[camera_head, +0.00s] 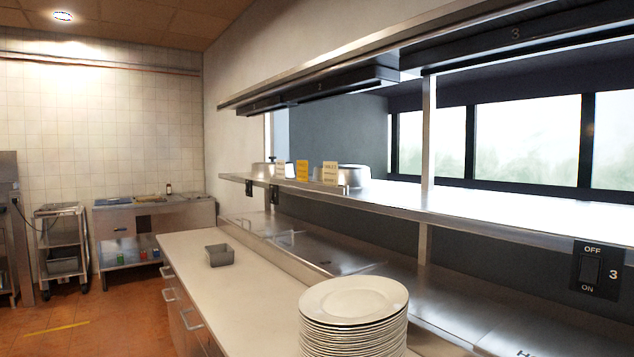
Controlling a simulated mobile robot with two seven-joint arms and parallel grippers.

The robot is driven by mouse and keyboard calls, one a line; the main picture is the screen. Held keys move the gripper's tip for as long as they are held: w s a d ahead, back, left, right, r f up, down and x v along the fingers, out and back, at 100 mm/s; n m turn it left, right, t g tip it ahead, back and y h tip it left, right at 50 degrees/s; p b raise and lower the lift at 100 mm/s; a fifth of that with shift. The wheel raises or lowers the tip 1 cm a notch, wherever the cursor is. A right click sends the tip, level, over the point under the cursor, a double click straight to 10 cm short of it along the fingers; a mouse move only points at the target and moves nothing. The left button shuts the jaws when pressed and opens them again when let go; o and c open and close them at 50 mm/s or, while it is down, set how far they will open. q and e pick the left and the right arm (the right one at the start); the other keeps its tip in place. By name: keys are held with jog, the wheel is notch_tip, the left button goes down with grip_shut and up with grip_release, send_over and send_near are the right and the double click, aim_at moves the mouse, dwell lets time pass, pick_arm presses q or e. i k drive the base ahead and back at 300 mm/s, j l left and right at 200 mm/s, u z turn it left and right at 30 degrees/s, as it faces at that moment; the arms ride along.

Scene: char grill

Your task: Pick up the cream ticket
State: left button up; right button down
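Several small upright tickets stand along the front edge of the upper steel pass shelf (480,208). The rightmost ticket (330,173) is pale cream-yellow with faint dark print. The middle ticket (302,170) is a stronger orange-yellow. The leftmost ticket (281,170) is pale and small, and its exact shade is hard to tell; either pale one could be the cream ticket. Neither of my grippers is in view.
A tall stack of white plates (353,300) stands on the near counter (250,290). A grey metal pan (219,255) sits farther back. Round metal pots (353,176) stand behind the tickets. A heat-lamp hood (330,84) hangs above the shelf. Floor at left is open.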

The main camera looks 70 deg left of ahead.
aim_at(330, 168)
jog(key=k+u, duration=0.2)
jog(key=u, duration=0.2)
jog(key=k+j+u, duration=0.1)
jog(key=u, duration=0.3)
jog(key=l+u, duration=0.1)
jog(key=u, duration=0.7)
jog(key=l+u, duration=0.1)
jog(key=u, duration=0.3)
jog(key=k+u, duration=0.1)
jog(key=u, duration=0.3)
